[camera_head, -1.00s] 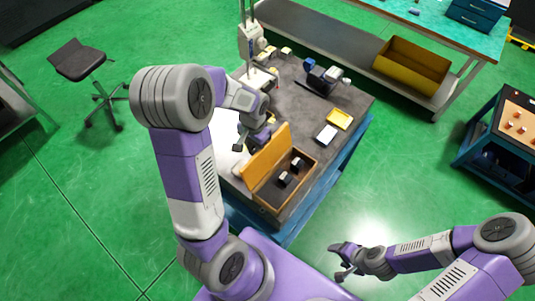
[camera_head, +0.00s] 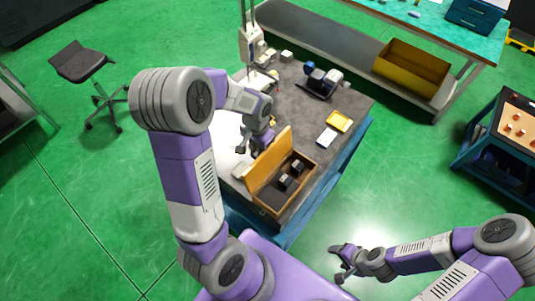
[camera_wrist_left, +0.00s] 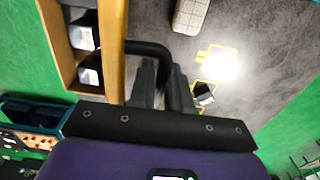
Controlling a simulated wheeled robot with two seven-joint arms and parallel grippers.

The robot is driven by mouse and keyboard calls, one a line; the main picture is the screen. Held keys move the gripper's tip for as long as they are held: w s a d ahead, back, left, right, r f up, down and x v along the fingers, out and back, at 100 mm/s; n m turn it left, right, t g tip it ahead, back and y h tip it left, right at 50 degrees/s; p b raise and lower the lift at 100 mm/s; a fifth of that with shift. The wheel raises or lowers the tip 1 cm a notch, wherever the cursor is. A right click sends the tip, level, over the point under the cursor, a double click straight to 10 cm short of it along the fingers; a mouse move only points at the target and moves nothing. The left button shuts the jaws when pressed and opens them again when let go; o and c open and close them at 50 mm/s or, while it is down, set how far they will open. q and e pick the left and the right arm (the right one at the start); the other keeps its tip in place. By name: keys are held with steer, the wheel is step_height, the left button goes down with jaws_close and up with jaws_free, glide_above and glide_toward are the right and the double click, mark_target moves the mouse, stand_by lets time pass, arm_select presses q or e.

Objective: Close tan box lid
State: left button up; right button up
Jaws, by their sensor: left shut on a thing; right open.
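The tan box (camera_head: 271,200) sits on the dark work table with its top open and dark pieces inside. Its tan lid (camera_head: 269,160) stands raised along the box's left side, close to upright. The lid also shows edge-on in the left wrist view (camera_wrist_left: 113,50), with a black curved handle (camera_wrist_left: 150,47) on its outer side. My left gripper (camera_head: 244,146) is behind the lid, and its fingers (camera_wrist_left: 162,88) are shut on the handle. My right gripper (camera_head: 344,262) is open and empty, off the table's front right side.
A yellow tray (camera_head: 339,121) and a white block (camera_head: 326,137) lie right of the box. A black and blue device (camera_head: 322,82) and a white machine stand at the table's back. A low shelf holds a yellow bin (camera_head: 410,68) beyond.

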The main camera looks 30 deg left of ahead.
mark_target(270, 153)
arm_select(q)
steer(key=shift+w+d+r, duration=0.15)
steer(key=shift+d+r, duration=0.2)
steer(key=shift+r, duration=0.1)
steer(key=shift+d, duration=0.1)
steer(key=shift+d+r+p, duration=0.4)
steer(key=shift+d+p, duration=0.05)
steer(key=shift+d, duration=0.5)
steer(key=shift+s+d+r, duration=0.15)
steer(key=shift+d, duration=0.3)
steer(key=shift+s+d+r, duration=0.1)
steer(key=shift+d, duration=0.4)
